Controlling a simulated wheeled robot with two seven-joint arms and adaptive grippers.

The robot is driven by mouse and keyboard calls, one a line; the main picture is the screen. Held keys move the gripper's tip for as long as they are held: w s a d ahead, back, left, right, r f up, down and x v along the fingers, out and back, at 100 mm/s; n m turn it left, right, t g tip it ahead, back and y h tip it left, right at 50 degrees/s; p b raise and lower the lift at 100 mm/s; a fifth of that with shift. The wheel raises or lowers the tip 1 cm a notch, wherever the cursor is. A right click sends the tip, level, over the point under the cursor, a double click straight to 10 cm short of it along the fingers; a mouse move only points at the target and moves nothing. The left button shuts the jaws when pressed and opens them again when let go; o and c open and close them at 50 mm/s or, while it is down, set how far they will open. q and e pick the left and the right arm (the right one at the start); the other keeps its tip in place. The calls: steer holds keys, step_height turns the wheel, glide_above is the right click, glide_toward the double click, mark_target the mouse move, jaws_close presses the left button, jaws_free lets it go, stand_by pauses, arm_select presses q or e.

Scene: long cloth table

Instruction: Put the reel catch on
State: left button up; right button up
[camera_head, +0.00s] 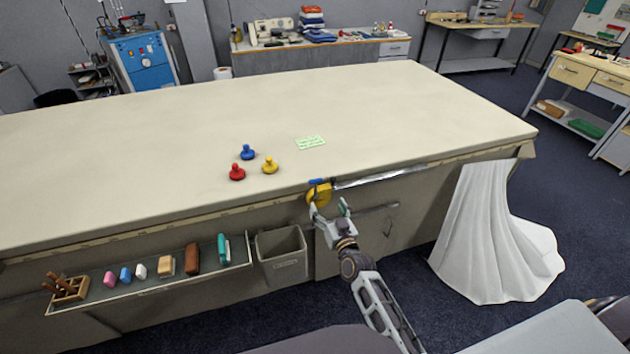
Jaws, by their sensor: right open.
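A yellow reel (322,195) sits at the front edge of the long cloth table (420,110). A small blue piece (317,182), which may be the reel catch, is at the top of the reel. I cannot tell how the catch is set. A metal rail (385,177) runs right from the reel along the table edge. My right gripper (329,208) is open, with its fingers just below and in front of the reel. I cannot tell whether a finger touches it. My left gripper is not in view.
Red (237,173), blue (248,153) and yellow (270,166) knobbed weights and a green card (310,142) lie on the tabletop. A tray (130,288) with several small blocks and a grey bin (283,255) hang in front. White cloth (490,240) drapes at right.

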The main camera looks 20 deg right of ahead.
mark_target(316, 182)
steer(key=shift+s+d+r+n, duration=0.15)
steer(key=shift+r+n, duration=0.1)
steer(key=shift+n, duration=0.35)
steer(key=shift+w, duration=0.2)
steer(key=shift+w+a, duration=0.15)
steer(key=shift+w, duration=3.25)
steer(key=shift+w+a, duration=0.1)
steer(key=shift+w, duration=3.25)
steer(key=c, duration=1.5)
